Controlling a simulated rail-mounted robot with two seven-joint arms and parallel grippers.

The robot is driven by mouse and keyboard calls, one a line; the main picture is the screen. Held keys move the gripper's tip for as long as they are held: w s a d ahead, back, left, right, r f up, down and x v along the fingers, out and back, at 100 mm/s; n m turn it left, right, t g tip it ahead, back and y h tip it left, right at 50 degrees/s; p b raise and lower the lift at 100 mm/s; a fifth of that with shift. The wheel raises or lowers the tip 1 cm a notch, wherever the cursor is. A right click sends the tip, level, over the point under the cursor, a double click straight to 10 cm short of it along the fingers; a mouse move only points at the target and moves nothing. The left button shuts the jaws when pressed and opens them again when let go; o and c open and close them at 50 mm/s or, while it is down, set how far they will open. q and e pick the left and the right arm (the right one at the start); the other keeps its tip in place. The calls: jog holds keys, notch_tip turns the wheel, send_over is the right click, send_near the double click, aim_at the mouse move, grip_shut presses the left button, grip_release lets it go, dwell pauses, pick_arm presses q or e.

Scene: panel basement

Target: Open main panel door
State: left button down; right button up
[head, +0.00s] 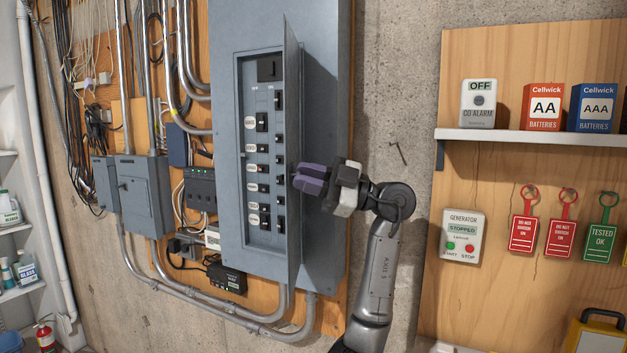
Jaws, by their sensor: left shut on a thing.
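The main panel (225,120) is a tall grey cabinet on the wall. Its door (293,130) stands swung outward, seen nearly edge-on along the right of the opening. The opening shows two columns of black breaker switches with white labels. My left gripper (300,181), with purple fingers, is at the door's right face at mid-height and is shut on the door's handle, which the fingers mostly hide. My right gripper is not in view.
Conduits (220,303) run below the panel. Smaller grey boxes (143,195) stand to its left. At right, a wooden board carries a shelf (530,138) with battery boxes, a generator control (463,237) and hanging tags. Bare concrete lies between panel and board.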

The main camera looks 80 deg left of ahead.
pick_arm(q)
jog(key=shift+a+f, duration=0.15)
jog(key=shift+a, duration=0.05)
jog(key=c, duration=1.1)
grip_release()
jog(key=shift+d, duration=0.1)
jog(key=v, duration=1.3)
jog(key=shift+w+d, duration=0.15)
jog(key=shift+w, duration=0.25)
